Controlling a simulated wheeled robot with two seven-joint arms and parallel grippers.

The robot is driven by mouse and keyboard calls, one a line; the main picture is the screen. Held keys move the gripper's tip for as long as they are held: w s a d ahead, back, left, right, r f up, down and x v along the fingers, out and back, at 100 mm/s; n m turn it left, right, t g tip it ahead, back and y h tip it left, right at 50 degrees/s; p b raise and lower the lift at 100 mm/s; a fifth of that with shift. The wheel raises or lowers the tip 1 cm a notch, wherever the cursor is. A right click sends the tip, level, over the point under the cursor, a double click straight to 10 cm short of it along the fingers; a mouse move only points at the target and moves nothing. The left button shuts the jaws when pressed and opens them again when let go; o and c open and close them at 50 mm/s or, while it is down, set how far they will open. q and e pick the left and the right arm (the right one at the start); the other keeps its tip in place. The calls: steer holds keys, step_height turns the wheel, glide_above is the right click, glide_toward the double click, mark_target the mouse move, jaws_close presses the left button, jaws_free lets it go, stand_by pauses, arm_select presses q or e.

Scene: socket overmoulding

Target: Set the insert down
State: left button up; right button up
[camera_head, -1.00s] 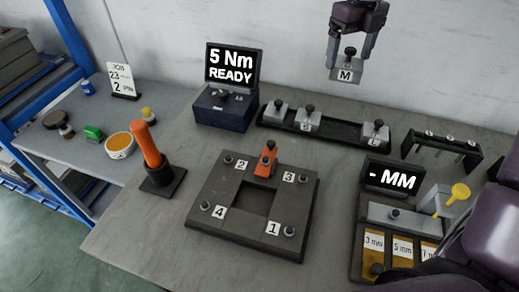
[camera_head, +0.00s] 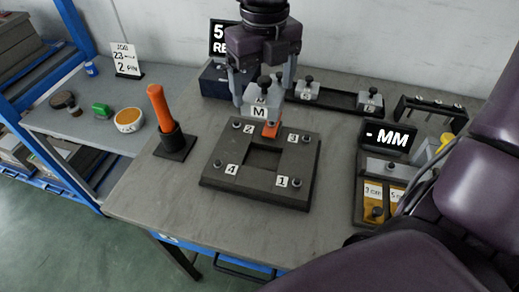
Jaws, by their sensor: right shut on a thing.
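My right gripper (camera_head: 262,82) is shut on the insert, a light grey block marked M (camera_head: 259,113) with a dark knob on top. It holds the insert upright at the far edge of the dark square fixture (camera_head: 233,186), which has a square opening and corners numbered 1 to 4. The insert is just behind and above the orange clamp (camera_head: 271,130) and hides part of it. I cannot tell whether they touch. My left gripper is not in view.
A dark rack (camera_head: 338,98) with inserts S and L stands behind right. The torque display (camera_head: 217,40) is partly hidden by my right gripper. An orange-handled tool (camera_head: 160,108) stands left of the fixture. The "- MM" gauge (camera_head: 388,137) is at right. The front-left bench is clear.

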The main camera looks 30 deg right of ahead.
step_height(320, 180, down, 16)
steer(key=shift+w+f, duration=0.1)
steer(key=shift+f, duration=0.2)
arm_select(q)
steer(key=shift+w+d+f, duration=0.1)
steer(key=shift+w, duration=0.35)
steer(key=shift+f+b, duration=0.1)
steer(key=shift+b, duration=0.25)
arm_select(e)
steer(key=o, duration=1)
steer(key=shift+f, duration=0.15)
steer(key=o, duration=0.3)
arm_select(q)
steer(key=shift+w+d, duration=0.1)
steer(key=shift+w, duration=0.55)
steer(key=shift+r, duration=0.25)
